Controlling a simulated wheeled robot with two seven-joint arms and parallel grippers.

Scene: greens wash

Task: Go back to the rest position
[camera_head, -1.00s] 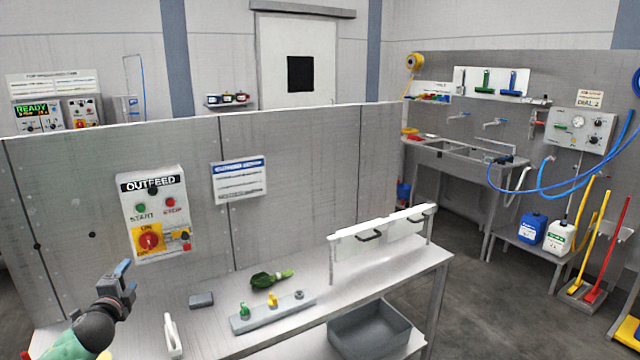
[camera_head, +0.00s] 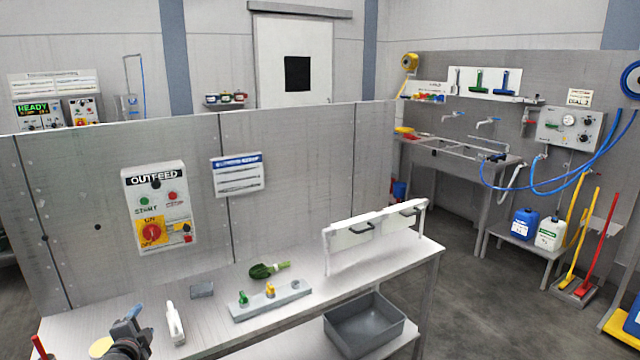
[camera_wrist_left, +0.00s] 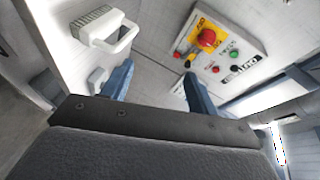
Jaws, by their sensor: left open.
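My left gripper (camera_head: 134,318) shows at the lower left of the head view, over the left end of the bench. Its two blue fingers stand apart with nothing between them in the left wrist view (camera_wrist_left: 150,82). A white-handled brush (camera_head: 174,322) lies on the bench to the right of it, apart from the fingers; it also shows in the left wrist view (camera_wrist_left: 105,30). The OUTFEED panel (camera_head: 160,206) is on the wall behind the bench, and it shows in the wrist view (camera_wrist_left: 215,48). My right gripper is in neither view.
A grey bin (camera_head: 364,325) sits on the lower shelf. Open floor (camera_head: 480,300) lies to the right.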

